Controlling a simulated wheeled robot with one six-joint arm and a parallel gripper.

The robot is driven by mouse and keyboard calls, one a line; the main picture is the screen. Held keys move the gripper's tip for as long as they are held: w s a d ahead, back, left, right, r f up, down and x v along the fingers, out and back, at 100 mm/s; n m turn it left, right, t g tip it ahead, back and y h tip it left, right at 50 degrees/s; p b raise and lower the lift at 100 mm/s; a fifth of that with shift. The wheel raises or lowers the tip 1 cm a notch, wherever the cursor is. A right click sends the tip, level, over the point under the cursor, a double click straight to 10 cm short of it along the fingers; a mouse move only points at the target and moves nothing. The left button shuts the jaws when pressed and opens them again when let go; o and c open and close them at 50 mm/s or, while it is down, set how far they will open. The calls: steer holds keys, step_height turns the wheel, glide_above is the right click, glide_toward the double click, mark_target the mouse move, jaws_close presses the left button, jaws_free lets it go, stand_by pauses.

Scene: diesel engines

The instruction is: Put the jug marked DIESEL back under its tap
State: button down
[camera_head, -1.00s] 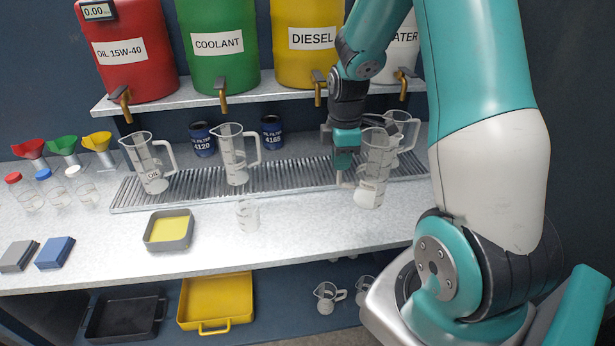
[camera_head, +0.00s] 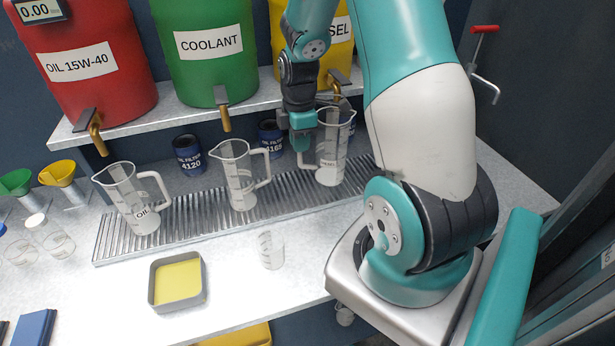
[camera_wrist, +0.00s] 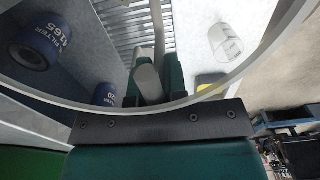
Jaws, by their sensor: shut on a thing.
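A clear jug (camera_head: 334,142) with a small label, apparently DIESEL, stands upright over the right part of the drip grille (camera_head: 205,215). My gripper (camera_head: 302,146) is shut on its handle, on the jug's left side. In the wrist view the handle (camera_wrist: 158,45) runs between the fingers and the jug's rim curves across the picture. The yellow tank (camera_head: 283,45), its label partly hidden by my arm, has a brass tap (camera_head: 338,80) just above the jug's mouth. I cannot tell whether the jug's base touches the grille.
A middle jug (camera_head: 239,180) and the OIL jug (camera_head: 132,200) stand on the grille to the left. Blue filter cans (camera_head: 188,155) stand behind. A small clear beaker (camera_head: 271,250) and a grey tray with yellow inside (camera_head: 178,281) are in front. The counter right of the grille is clear.

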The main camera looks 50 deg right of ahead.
mark_target(301, 164)
step_height(301, 164, down, 8)
steer(key=shift+r+p, duration=0.1)
steer(key=shift+p, duration=0.8)
steer(key=c, duration=1.1)
jaws_free()
steer(key=shift+f, duration=0.2)
steer(key=shift+c, duration=0.2)
